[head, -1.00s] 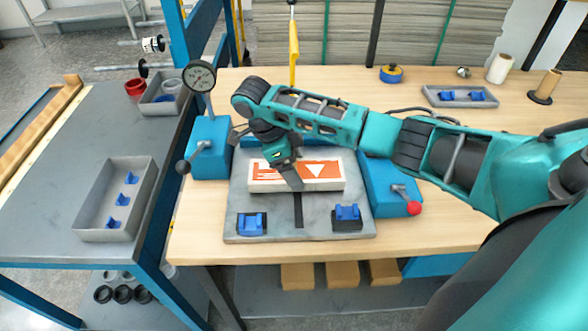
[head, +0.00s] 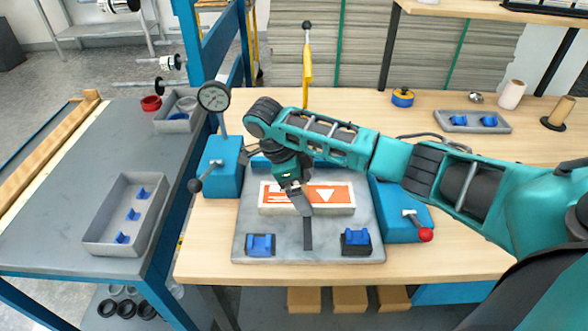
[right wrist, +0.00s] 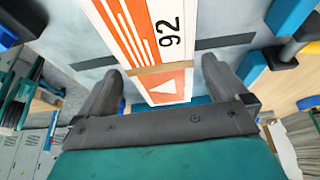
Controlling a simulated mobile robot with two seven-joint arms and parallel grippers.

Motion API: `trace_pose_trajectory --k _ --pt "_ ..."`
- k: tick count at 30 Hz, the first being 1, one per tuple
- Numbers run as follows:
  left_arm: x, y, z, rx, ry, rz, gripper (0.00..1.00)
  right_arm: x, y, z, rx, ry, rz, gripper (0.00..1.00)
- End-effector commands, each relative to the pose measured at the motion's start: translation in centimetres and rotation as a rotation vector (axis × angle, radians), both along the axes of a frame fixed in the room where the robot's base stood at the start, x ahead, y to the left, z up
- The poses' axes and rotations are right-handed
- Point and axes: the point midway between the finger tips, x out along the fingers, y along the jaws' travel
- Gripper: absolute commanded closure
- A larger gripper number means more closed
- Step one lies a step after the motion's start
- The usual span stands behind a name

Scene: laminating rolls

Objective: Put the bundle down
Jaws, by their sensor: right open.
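The bundle (head: 334,196), a white block with an orange and white printed top, lies flat on the grey plate (head: 281,240) of the press-like fixture on the wooden table. In the right wrist view the bundle (right wrist: 166,84) shows a band around it and the number 92. My right gripper (head: 303,206) is over the bundle from above. Its two fingers (right wrist: 158,84) stand apart on either side of the bundle, with a visible gap at each side. Part of the bundle is hidden behind the gripper in the head view. My left gripper is not in view.
Blue blocks (head: 260,244) sit at the plate's front corners. A dial gauge (head: 214,97) and a lever with a red knob (head: 426,235) flank the plate. A grey tray (head: 97,240) with blue clips is on the left bench. Bare wood lies at the front right (head: 470,255).

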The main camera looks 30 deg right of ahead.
Motion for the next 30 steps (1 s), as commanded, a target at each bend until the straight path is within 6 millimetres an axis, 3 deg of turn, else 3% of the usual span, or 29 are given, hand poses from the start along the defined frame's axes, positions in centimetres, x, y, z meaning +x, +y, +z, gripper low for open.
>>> trace_pose_trajectory --k 7,15,21,30 --pt "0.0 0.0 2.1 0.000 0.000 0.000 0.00 1.3 1.6 5.7 -0.003 -0.006 0.002 0.00" --pt "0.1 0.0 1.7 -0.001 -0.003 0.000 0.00 2.1 3.0 8.7 0.000 -0.006 0.003 0.00" --pt "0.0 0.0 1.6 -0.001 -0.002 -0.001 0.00 2.4 3.5 10.1 0.001 -0.002 0.002 0.00" --pt "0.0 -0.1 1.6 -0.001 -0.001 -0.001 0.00 2.4 3.6 10.4 0.000 -0.001 0.000 0.00"
